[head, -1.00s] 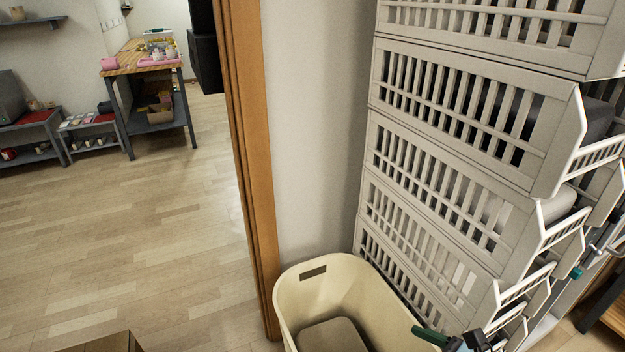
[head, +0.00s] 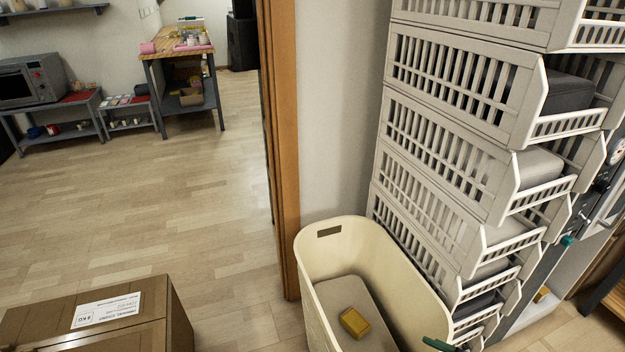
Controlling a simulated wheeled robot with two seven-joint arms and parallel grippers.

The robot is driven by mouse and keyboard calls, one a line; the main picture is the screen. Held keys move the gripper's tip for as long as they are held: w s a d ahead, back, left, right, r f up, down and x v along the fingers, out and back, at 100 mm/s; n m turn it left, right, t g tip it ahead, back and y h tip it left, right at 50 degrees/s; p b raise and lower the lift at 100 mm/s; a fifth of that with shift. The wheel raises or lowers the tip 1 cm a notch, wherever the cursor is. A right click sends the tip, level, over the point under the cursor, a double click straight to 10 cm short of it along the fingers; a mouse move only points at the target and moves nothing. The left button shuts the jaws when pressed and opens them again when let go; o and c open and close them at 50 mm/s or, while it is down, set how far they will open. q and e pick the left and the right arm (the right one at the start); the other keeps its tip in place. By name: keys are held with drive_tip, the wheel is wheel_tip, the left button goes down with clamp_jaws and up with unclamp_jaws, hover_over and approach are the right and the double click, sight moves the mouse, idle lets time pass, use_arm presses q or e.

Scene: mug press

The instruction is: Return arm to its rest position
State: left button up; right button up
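My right gripper (head: 440,344) shows only as a green and dark tip at the bottom edge of the head view, in front of the right rim of the cream bin (head: 318,262). The rest of the gripper and its arm are cut off, so its opening cannot be seen. I cannot tell whether it holds anything. My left gripper is not in view.
The bin holds a flat grey item (head: 345,290) and a small yellow-brown block (head: 354,322). Stacked grey crates (head: 450,100) rise beside it. A brown cardboard box (head: 130,285) is at lower left. Open floor (head: 130,210) lies beyond; a wooden doorframe (head: 281,150) stands mid-view.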

drive_tip(key=s+d+f+n+g+h, duration=0.35)
drive_tip(key=s+f+n, duration=0.4)
drive_tip(key=n, duration=0.55)
drive_tip(key=s+d+f+n+g+h, duration=0.25)
drive_tip(key=s+f+n+h, duration=0.45)
drive_tip(key=n, duration=0.5)
use_arm(q)
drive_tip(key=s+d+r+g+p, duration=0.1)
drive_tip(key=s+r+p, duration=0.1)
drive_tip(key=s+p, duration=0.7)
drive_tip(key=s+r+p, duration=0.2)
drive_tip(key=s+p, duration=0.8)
drive_tip(key=p, duration=0.6)
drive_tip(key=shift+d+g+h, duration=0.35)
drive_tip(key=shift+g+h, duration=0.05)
use_arm(e)
drive_tip(key=s+a+r+g+y, duration=0.2)
drive_tip(key=s+r+y, duration=0.1)
drive_tip(key=s, duration=1.4)
drive_tip(key=shift+s, duration=0.15)
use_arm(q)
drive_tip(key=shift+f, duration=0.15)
use_arm(e)
drive_tip(key=shift+f, duration=0.1)
use_arm(q)
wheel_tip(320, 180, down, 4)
drive_tip(key=b, duration=0.3)
drive_tip(key=shift+b, duration=0.4)
use_arm(e)
wheel_tip(320, 180, down, 4)
